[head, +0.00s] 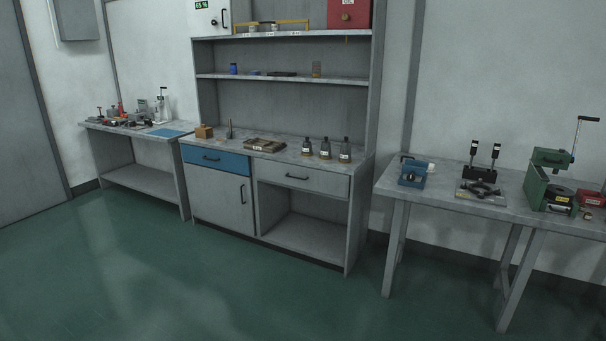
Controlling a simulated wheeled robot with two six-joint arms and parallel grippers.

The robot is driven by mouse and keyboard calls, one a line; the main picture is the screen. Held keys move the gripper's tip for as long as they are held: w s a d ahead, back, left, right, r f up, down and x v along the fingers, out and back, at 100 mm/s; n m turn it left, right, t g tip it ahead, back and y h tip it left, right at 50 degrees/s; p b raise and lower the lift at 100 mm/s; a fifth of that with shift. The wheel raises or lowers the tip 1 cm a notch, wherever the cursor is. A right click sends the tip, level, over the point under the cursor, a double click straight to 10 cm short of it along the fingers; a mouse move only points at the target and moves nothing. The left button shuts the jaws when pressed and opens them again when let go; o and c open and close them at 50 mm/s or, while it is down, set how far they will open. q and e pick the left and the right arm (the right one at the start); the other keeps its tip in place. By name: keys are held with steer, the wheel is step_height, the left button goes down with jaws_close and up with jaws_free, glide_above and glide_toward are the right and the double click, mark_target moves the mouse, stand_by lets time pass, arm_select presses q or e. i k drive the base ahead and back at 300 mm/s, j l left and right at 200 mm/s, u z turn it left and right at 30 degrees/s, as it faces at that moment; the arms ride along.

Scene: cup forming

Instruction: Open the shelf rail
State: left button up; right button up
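A yellow-orange rail (285,22) runs level along the left part of the top shelf (310,34) of the grey cabinet. It stands a little above the shelf board, with short ends reaching down to it. Small pale cup-like items (254,27) stand by the rail; they are too small to make out well. Whether the rail is latched cannot be told from here. Neither of my grippers is in view.
A red box (349,14) and a white wall box (210,18) flank the rail. Below are a middle shelf (340,80), a counter with three dark bottles (325,149) and a blue drawer (215,160). Tables stand left and right. The green floor (200,270) in front is clear.

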mark_target(295, 21)
steer(key=i+u, duration=0.1)
steer(key=i, duration=0.45)
steer(key=i+l+u, duration=0.15)
steer(key=i, duration=0.4)
steer(key=i+l+u, duration=0.1)
steer(key=i, duration=0.4)
steer(key=i+l+u, duration=0.1)
steer(key=i+l, duration=0.2)
steer(key=i, duration=0.25)
